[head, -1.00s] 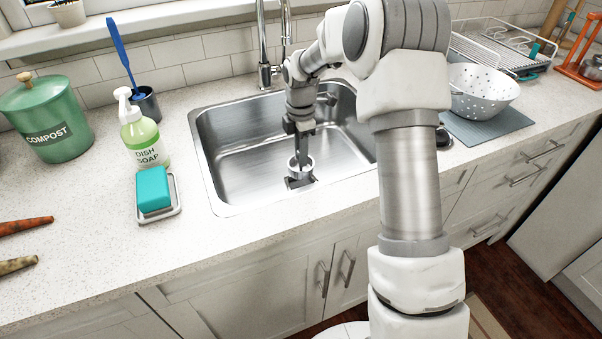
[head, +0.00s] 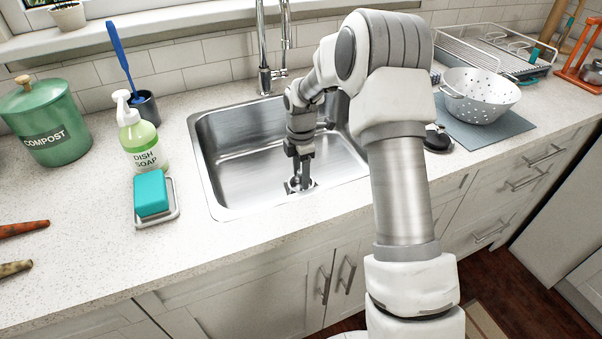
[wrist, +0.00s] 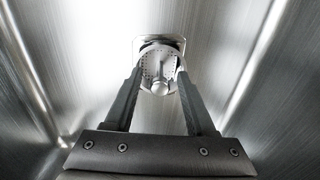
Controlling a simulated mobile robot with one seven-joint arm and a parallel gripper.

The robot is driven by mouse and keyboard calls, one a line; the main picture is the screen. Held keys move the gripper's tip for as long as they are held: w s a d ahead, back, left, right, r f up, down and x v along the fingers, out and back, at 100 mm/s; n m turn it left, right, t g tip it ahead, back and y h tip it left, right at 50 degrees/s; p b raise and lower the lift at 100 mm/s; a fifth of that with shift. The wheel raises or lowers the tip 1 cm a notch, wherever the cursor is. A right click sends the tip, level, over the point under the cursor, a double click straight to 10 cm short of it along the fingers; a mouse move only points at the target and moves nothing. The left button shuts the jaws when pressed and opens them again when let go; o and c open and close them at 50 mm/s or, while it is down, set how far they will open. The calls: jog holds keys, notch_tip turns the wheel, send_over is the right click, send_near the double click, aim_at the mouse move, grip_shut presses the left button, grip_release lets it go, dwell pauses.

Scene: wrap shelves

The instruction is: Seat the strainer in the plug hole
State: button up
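The strainer (wrist: 152,66) is a pale metal basket with small holes and a round knob (wrist: 158,87). In the wrist view it covers most of the plug hole (wrist: 160,42), with a dark crescent at the far side; I cannot tell whether it sits fully level. The plug hole's square plate also shows on the sink floor in the head view (head: 312,184). My gripper (wrist: 160,72) is open, its fingers apart on either side of the strainer and clear of the knob. In the head view my gripper (head: 299,178) reaches down and partly hides the strainer.
The steel sink (head: 235,185) has walls close around my arm. The tap (head: 264,50) stands behind it. Dish soap (head: 142,145) and a teal sponge (head: 151,193) are left; a black object (head: 438,140) and a white colander (head: 480,95) are right.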

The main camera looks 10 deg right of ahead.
jog(key=shift+r, duration=0.1)
jog(key=s+r+m+t+p, duration=0.1)
jog(key=s+r+m, duration=0.15)
jog(key=r, duration=0.85)
jog(key=s+r+m+p, duration=0.2)
jog(key=s+r, duration=0.2)
jog(key=r, duration=0.6)
jog(key=s+r+m+t, duration=0.2)
jog(key=s+m, duration=0.6)
jog(key=s, duration=0.4)
jog(key=s+r+m+t, duration=0.2)
jog(key=s+r+m, duration=0.2)
jog(key=s+m, duration=0.3)
jog(key=s, duration=0.5)
jog(key=shift+s+m+t, duration=0.3)
jog(key=shift+s+m, duration=0.05)
jog(key=shift+s, duration=0.05)
